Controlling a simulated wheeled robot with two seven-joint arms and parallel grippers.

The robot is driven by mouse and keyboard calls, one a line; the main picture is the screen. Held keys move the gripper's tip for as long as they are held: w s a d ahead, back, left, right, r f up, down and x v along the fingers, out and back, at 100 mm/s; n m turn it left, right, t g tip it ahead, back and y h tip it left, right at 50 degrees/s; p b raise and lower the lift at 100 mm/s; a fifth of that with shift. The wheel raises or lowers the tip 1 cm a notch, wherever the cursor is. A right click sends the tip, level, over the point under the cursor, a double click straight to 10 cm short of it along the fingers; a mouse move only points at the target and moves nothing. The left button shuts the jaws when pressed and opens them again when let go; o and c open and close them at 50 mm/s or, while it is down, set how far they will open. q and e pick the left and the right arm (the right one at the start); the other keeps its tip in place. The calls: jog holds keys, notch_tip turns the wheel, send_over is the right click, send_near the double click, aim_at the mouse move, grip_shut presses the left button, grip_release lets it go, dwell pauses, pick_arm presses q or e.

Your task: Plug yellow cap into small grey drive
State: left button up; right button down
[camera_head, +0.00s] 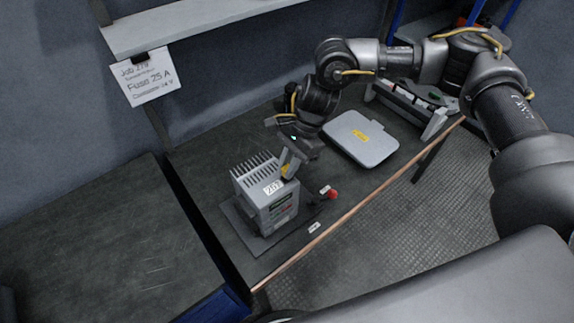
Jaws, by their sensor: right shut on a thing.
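The small grey drive (281,211) is a finned grey box with a white label on its upper edge. It stands upright on a dark flat plate (238,220) on the near part of the bench. My right gripper (290,167) reaches in from the right, at the drive's top right edge. It is shut on the yellow cap (286,171), of which only a small yellow patch shows between the fingers. I cannot tell whether the cap touches the drive. My left gripper is not in view.
A grey case (360,139) with a yellow label lies behind and to the right of the drive. A red-ended part (332,194) and small white tags lie at the drive's right. A long grey rack (408,104) stands at the back right. A paper sign (145,76) hangs from the shelf.

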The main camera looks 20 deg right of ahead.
dwell(0.7)
jog(key=shift+b, duration=0.5)
jog(key=shift+f+b, duration=0.5)
jog(key=c, duration=1.3)
grip_release()
jog(key=shift+o, duration=0.2)
jog(key=b+v, duration=0.2)
jog(key=v, duration=0.9)
jog(key=shift+b, duration=0.4)
